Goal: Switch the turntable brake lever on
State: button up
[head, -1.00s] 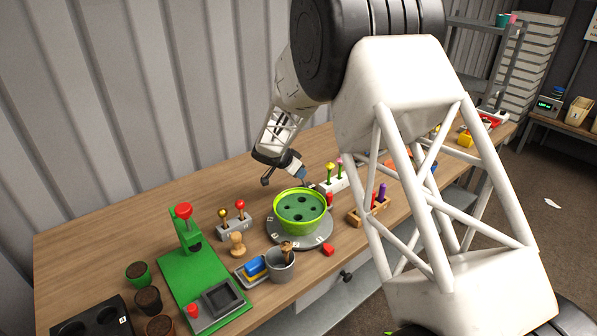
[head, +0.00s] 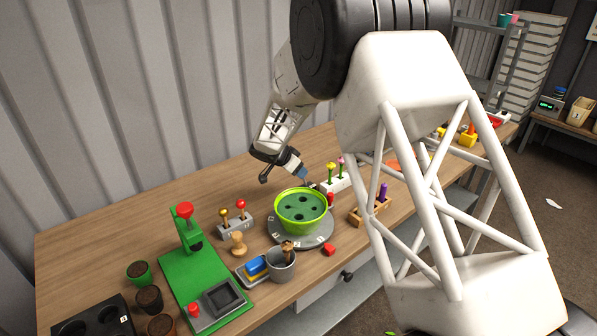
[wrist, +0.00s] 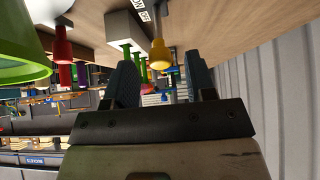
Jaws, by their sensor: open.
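My gripper (head: 285,172) is open and empty, just behind the lime-green pot (head: 300,205) on the round grey turntable (head: 318,239). In the wrist view, a yellow knob on a short stem (wrist: 159,52) shows beyond the gap between my gripper's dark blue fingers (wrist: 162,82), apart from them. A red-topped piece (head: 330,198) stands at the turntable's right; a red piece (wrist: 62,47) also shows near the pot's rim (wrist: 22,65) in the wrist view. I cannot tell for sure which of these is the brake lever, nor its setting.
A white block (head: 338,184) with yellow and pink tulips stands right of my gripper. A grey block with yellow- and red-knobbed levers (head: 235,225) is left of the turntable. A green press (head: 190,262) is further left. Bare wood (head: 130,225) lies at the back left.

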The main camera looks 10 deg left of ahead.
jog(key=v, duration=0.6)
jog(key=shift+r, duration=0.15)
jog(key=s+d+r+n+g+y, duration=0.1)
jog(key=s+d+r+n, duration=0.1)
jog(key=s+d+r, duration=0.8)
jog(key=s+d+r+n+g+y, duration=0.1)
jog(key=s+d+r+n+g, duration=0.1)
jog(key=s+d+r, duration=0.75)
jog(key=s+d+n+y, duration=0.1)
jog(key=s+d, duration=0.3)
jog(key=s, duration=0.7)
jog(key=s+d+f+n+y, duration=0.1)
jog(key=s+d, duration=0.4)
jog(key=s, duration=0.5)
jog(key=s+d+f+n+y, duration=0.1)
jog(key=s+d, duration=0.3)
jog(key=s, duration=0.7)
jog(key=shift+s+d+n+y, duration=0.2)
jog(key=shift+s+n+y, duration=0.1)
jog(key=shift+n, duration=0.6)
jog(key=shift+f, duration=0.1)
